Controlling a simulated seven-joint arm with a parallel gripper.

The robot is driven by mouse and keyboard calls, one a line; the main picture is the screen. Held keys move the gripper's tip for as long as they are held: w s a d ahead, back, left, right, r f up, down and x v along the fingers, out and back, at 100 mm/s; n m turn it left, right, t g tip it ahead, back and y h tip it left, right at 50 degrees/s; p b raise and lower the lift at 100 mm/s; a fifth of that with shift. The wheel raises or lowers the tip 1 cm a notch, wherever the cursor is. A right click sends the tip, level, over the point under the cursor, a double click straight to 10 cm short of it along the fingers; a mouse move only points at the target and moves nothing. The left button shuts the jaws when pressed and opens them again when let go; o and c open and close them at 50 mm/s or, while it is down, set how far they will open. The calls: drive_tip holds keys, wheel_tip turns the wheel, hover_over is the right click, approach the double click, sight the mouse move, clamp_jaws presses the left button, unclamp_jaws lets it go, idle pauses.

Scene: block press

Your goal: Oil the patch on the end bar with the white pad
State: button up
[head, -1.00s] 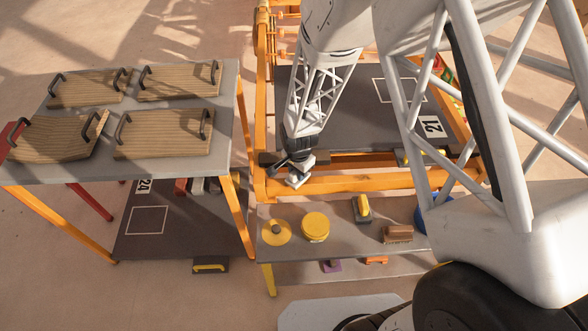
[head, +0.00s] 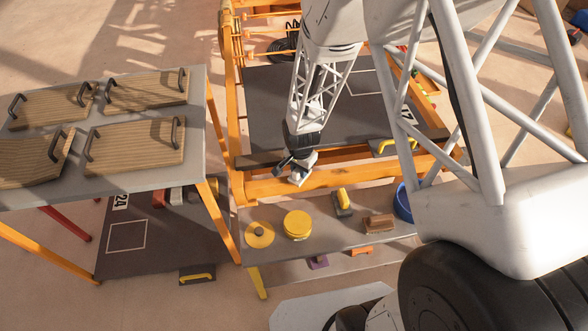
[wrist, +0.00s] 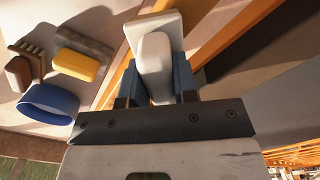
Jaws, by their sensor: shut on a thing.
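My gripper (head: 298,163) is shut on the white pad (head: 298,179) by its handle. In the wrist view the blue fingers (wrist: 156,85) close on both sides of the handle, and the pad's flat plate (wrist: 138,32) shows beyond it. In the head view the pad overlaps the orange end bar (head: 360,177), towards its left end. The bar also shows in the wrist view (wrist: 235,35), running just right of the pad. I cannot tell whether the pad touches the bar. I cannot make out the patch.
A grey shelf (head: 330,238) in front holds a yellow tin (head: 297,225), a yellow disc (head: 260,235), a yellow-handled pad (head: 343,203), a brown brush (head: 379,223) and a blue ring-shaped item (head: 403,204). A table (head: 180,165) with several wooden boards stands left.

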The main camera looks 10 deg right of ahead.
drive_tip(key=shift+d+r, duration=0.1)
drive_tip(key=shift+d, duration=0.45)
drive_tip(key=shift+a, duration=5.15)
drive_tip(key=shift+a+r, duration=0.3)
drive_tip(key=shift+r, duration=0.5)
wheel_tip(320, 180, up, 6)
drive_tip(key=shift+d, duration=0.15)
